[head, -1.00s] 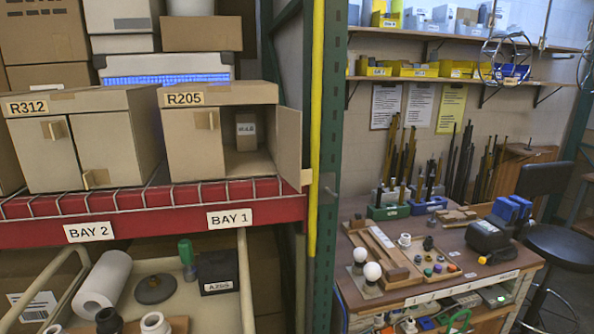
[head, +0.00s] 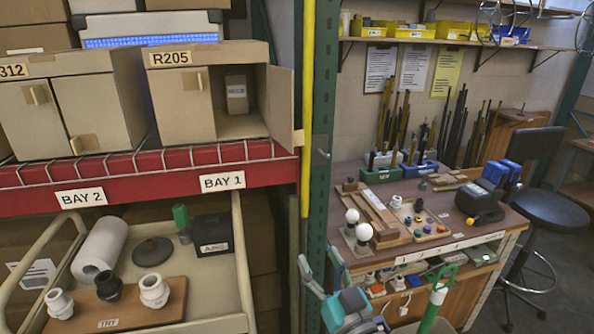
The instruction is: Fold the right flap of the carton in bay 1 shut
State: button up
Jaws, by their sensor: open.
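The carton (head: 183,57) labelled R205 stands on the red shelf above the BAY 1 label. Its left flap (head: 185,105) is shut across the front and has a small tab. Its right flap (head: 282,108) stands open, swung out toward me, with a tab (head: 298,138) at its outer edge near the green post. The right half of the carton is open, and a small box (head: 236,94) stands inside. My gripper (head: 319,256) is low in the head view, below and right of the flap, open and apart from it, with nothing seen between its fingers.
A green rack post (head: 318,190) and a yellow strip (head: 307,100) rise just right of the flap. A second carton (head: 85,90) stands left in bay 2. A workbench (head: 470,229) stands at right.

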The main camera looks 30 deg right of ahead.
jog(key=n+t+y, duration=0.1)
jog(key=n+t, duration=0.1)
send_near(298, 138)
jog(key=x, duration=1)
jog(key=shift+w+r, duration=0.1)
jog(key=shift+w, duration=0.1)
grip_shut()
